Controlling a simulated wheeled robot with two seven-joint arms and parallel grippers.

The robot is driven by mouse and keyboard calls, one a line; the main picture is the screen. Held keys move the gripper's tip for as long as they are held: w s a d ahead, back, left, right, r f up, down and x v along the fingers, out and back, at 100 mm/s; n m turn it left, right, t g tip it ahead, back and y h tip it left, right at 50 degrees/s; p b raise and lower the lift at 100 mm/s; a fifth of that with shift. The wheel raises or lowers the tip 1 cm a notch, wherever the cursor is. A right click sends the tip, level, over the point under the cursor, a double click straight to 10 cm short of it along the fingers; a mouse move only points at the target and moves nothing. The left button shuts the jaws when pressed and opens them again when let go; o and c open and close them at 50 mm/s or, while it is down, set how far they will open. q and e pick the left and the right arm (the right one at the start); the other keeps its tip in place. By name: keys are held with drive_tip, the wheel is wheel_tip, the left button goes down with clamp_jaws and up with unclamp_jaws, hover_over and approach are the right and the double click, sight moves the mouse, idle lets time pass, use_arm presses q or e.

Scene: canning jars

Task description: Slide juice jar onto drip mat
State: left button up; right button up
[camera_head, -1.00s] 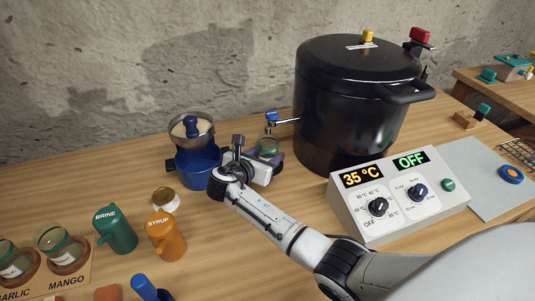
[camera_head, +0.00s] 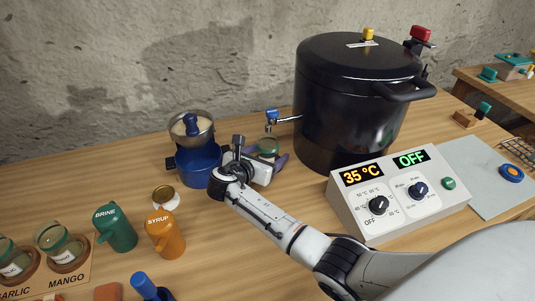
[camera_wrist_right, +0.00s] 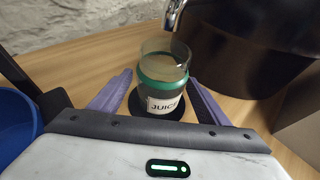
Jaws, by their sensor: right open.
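The juice jar (camera_wrist_right: 163,80) is clear glass with a green band and a white "JUICE" label. In the right wrist view it stands upright on a dark round mat (camera_wrist_right: 178,112), which seems to be the drip mat, beneath a metal spout (camera_wrist_right: 173,14). My right gripper (camera_wrist_right: 160,92) is open, with a purple finger on each side of the jar and gaps visible. In the head view the jar (camera_head: 268,147) is partly hidden behind my right gripper (camera_head: 270,163), below the pot's blue-handled tap (camera_head: 272,117). My left gripper is not in view.
The big black pot (camera_head: 350,105) stands right of the jar. A blue juicer (camera_head: 200,167) stands close on the left. A control box (camera_head: 398,195) reads 35 °C and OFF. Brine (camera_head: 117,230) and syrup (camera_head: 165,235) jugs stand front left.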

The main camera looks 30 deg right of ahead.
drive_tip(key=shift+f, duration=0.1)
drive_tip(key=v, duration=1)
drive_tip(key=shift+s+a+p, duration=0.1)
drive_tip(key=shift+a+p, duration=0.05)
drive_tip(key=shift+p, duration=0.2)
